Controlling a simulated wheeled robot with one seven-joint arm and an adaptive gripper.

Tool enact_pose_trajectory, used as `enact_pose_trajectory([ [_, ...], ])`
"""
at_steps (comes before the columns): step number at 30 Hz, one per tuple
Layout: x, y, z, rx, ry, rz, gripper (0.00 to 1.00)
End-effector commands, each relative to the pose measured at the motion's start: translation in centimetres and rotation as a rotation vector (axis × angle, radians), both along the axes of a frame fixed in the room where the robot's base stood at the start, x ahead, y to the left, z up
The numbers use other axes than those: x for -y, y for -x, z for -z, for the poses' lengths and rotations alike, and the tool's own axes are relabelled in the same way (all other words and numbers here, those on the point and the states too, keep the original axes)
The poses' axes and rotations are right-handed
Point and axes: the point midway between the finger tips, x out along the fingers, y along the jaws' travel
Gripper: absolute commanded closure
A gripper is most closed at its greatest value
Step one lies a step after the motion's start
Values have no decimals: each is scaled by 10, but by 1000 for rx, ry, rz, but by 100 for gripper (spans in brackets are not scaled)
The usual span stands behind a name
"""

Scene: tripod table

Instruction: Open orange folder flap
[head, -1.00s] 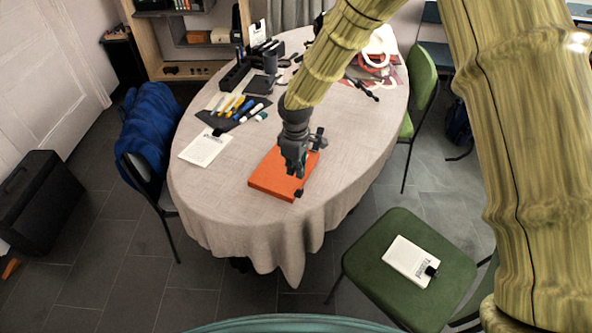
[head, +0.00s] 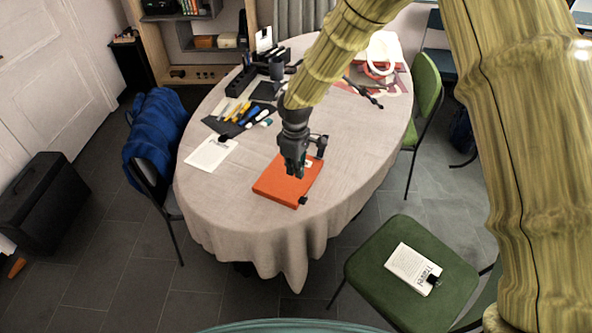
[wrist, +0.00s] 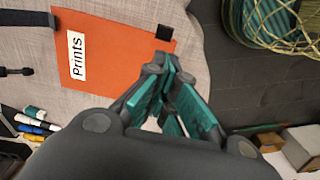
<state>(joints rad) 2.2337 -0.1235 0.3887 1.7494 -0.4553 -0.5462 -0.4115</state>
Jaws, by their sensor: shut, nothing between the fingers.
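The orange folder (head: 284,184) lies flat on the cloth-covered table, near its front edge, and looks closed. In the wrist view the folder (wrist: 110,52) carries a white label reading "Prints" (wrist: 77,55) and a small black tab (wrist: 165,32) at one corner. My gripper (head: 296,172) is over the folder in the head view, pointing down. In the wrist view its teal-padded fingertips (wrist: 163,65) are together and empty, beside the folder's edge near the black tab. I cannot tell whether they touch the folder. The arm and gripper hide the folder's far part in the head view.
A black organizer (head: 241,82) stands behind. Bare cloth surrounds the folder.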

Motion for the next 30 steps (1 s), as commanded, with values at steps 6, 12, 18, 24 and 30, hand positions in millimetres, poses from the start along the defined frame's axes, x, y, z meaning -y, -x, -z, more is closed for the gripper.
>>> enact_pose_trajectory([
  [6, -4, -2, -7, 1, 0, -1, 100],
  [12, -6, -3, -8, 1, 0, -1, 100],
  [18, -10, -4, -14, 1, 0, -1, 100],
  [24, -15, -6, -19, 0, 1, -1, 100],
  [30, -19, -9, -25, 1, 0, -1, 100],
])
